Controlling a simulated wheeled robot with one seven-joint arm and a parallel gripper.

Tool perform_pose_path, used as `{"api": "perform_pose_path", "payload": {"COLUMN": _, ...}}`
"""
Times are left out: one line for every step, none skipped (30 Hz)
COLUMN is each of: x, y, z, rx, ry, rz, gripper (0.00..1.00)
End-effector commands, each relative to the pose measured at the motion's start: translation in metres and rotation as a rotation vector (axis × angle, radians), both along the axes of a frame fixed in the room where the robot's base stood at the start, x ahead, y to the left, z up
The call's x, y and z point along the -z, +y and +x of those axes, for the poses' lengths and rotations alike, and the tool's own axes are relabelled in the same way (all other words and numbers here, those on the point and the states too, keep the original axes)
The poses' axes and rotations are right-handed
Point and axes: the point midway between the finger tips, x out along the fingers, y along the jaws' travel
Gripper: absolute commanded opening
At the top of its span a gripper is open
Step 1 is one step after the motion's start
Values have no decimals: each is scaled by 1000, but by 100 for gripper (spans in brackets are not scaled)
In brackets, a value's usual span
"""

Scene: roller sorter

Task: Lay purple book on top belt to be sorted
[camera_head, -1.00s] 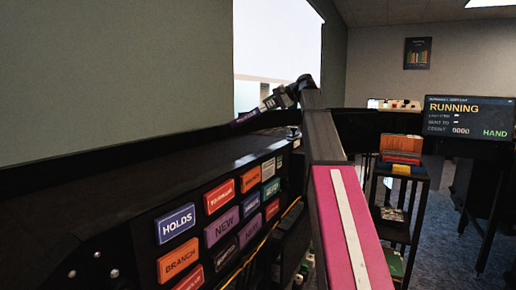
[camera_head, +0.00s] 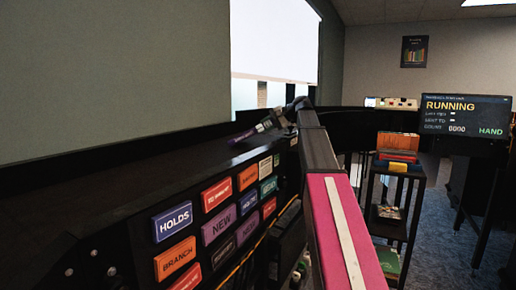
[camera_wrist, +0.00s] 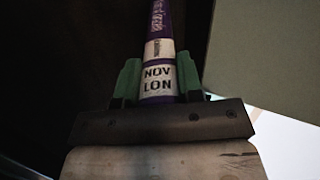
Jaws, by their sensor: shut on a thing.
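The purple book (camera_head: 241,137) is held at the far end of the top belt (camera_head: 125,185), a long dark surface along the wall. My gripper (camera_head: 268,124) is shut on it, and the book points left from the jaws, slightly tilted. In the wrist view the purple spine (camera_wrist: 165,45) with a white "NOV LON" label sits between the green finger pads (camera_wrist: 158,72). The book is low over the belt; I cannot tell if it touches. Its far end is cut off in the wrist view.
Coloured sign plates, such as a blue HOLDS plate (camera_head: 172,222), line the sorter's front. A dark shelf cart (camera_head: 398,172) with books stands to the right. A screen (camera_head: 467,116) reads RUNNING, HAND and 0000. The visible belt surface looks clear.

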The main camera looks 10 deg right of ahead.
Motion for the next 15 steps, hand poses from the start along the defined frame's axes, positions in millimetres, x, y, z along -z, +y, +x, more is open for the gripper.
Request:
{"api": "perform_pose_path", "payload": {"x": 1, "y": 0, "z": 0, "rx": 0, "ry": -3, "rz": 2, "gripper": 0}}
{"api": "perform_pose_path", "payload": {"x": 1, "y": 0, "z": 0, "rx": 0, "ry": -3, "rz": 2, "gripper": 0}}
{"api": "perform_pose_path", "payload": {"x": 2, "y": 0, "z": 0, "rx": 0, "ry": -3, "rz": 2, "gripper": 0}}
{"api": "perform_pose_path", "payload": {"x": 2, "y": 0, "z": 0, "rx": 0, "ry": -3, "rz": 2, "gripper": 0}}
{"api": "perform_pose_path", "payload": {"x": 2, "y": 0, "z": 0, "rx": 0, "ry": -3, "rz": 2, "gripper": 0}}
{"api": "perform_pose_path", "payload": {"x": 2, "y": 0, "z": 0, "rx": 0, "ry": -3, "rz": 2, "gripper": 0}}
{"api": "perform_pose_path", "payload": {"x": 2, "y": 0, "z": 0, "rx": 0, "ry": -3, "rz": 2, "gripper": 0}}
{"api": "perform_pose_path", "payload": {"x": 2, "y": 0, "z": 0, "rx": 0, "ry": -3, "rz": 2, "gripper": 0}}
{"api": "perform_pose_path", "payload": {"x": 2, "y": 0, "z": 0, "rx": -1, "ry": -4, "rz": 2, "gripper": 0}}
{"api": "perform_pose_path", "payload": {"x": 2, "y": 0, "z": 0, "rx": 0, "ry": -3, "rz": 2, "gripper": 0}}
{"api": "perform_pose_path", "payload": {"x": 2, "y": 0, "z": 0, "rx": 0, "ry": -3, "rz": 2, "gripper": 0}}
{"api": "perform_pose_path", "payload": {"x": 3, "y": 0, "z": 0, "rx": 0, "ry": -1, "rz": 0, "gripper": 47}}
{"api": "perform_pose_path", "payload": {"x": 3, "y": 0, "z": 0, "rx": 0, "ry": -1, "rz": 0, "gripper": 51}}
{"api": "perform_pose_path", "payload": {"x": 3, "y": 0, "z": 0, "rx": 0, "ry": -1, "rz": 0, "gripper": 51}}
{"api": "perform_pose_path", "payload": {"x": 3, "y": 0, "z": 0, "rx": 0, "ry": -1, "rz": 0, "gripper": 51}}
